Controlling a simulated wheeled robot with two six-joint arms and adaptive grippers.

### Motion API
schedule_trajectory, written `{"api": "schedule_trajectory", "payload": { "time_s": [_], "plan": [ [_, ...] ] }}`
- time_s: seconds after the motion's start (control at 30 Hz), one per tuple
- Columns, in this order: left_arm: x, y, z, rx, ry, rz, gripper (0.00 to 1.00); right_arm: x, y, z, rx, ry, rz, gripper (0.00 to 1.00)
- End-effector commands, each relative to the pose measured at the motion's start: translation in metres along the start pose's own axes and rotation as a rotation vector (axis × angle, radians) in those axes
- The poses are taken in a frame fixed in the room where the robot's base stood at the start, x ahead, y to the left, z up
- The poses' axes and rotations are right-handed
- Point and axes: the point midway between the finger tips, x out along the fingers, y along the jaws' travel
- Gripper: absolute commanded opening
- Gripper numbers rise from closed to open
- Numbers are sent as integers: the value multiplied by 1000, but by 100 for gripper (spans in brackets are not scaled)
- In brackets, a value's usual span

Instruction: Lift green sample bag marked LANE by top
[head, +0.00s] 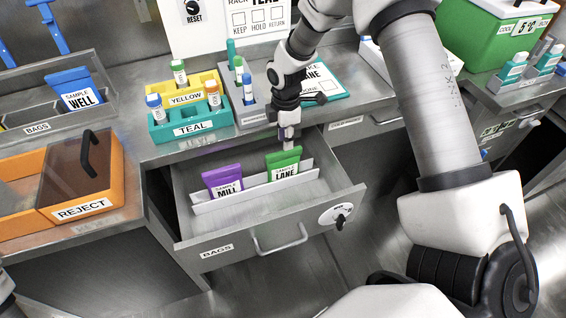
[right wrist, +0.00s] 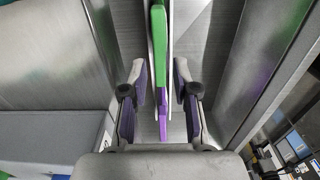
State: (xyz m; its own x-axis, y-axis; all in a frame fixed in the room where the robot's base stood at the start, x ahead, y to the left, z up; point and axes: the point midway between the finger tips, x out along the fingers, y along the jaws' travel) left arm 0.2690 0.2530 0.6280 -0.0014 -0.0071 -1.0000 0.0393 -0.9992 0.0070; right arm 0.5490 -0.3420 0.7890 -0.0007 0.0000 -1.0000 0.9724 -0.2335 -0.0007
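The green sample bag marked LANE (head: 284,165) stands upright in a rack in the open drawer. A purple sample bag marked MILL (head: 223,181) stands to its left in the same rack. My right gripper (head: 288,146) points down just above and behind the top of the green bag. In the right wrist view its two fingers (right wrist: 161,75) are apart, with a gap on each side of the line of bags. The green bag's top edge (right wrist: 159,40) runs between and beyond the fingertips, and the purple bag (right wrist: 165,130) lies nearer the palm. My left gripper is not visible.
The drawer labelled BAGS (head: 217,251) has a front handle and a dial. An orange REJECT bin (head: 20,208) stands at the left. A teal tube rack (head: 190,129) and a yellow one (head: 188,97) stand behind the drawer. A green cooler (head: 485,35) is at the back right.

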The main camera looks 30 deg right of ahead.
Motion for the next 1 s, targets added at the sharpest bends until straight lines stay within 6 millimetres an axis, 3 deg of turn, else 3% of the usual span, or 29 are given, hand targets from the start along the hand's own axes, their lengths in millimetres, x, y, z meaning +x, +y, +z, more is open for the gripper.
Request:
{"api": "schedule_trajectory", "payload": {
  "time_s": [0.43, 1.0],
  "plan": [
    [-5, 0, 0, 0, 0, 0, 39, 66, 2, -4, 0, -1, -2, 29],
    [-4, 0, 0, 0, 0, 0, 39, 72, 2, -5, 0, 0, -1, 29]
  ]
}}
